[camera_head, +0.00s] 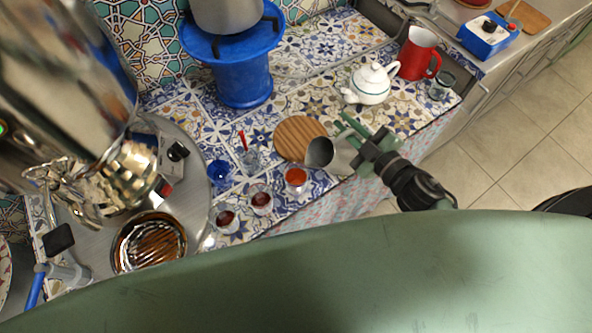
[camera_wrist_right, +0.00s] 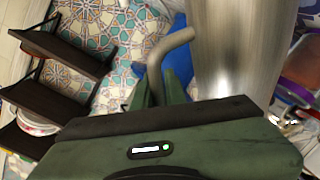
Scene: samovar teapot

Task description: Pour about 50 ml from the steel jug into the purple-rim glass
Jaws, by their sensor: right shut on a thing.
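The steel jug (camera_head: 342,158) is held above the front edge of the tiled counter, tilted, with its dark mouth toward the left. My right gripper (camera_head: 358,139) is shut on the jug's handle. In the right wrist view the jug's steel wall (camera_wrist_right: 240,45) fills the right side, and its grey handle (camera_wrist_right: 165,48) runs to the gripper fingers (camera_wrist_right: 160,88). A glass with orange-red content (camera_head: 296,177) stands just left of and below the jug's mouth. Two glasses with dark red content (camera_head: 261,199) (camera_head: 225,218) stand farther left. I cannot tell which rim is purple. My left gripper is not in view.
A round wooden board (camera_head: 298,135) lies behind the jug. A blue glass (camera_head: 219,172) and a glass with a red spoon (camera_head: 250,158) stand left. A large samovar (camera_head: 65,70) fills the left. A white teapot (camera_head: 371,84) and red jug (camera_head: 418,53) stand behind right.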

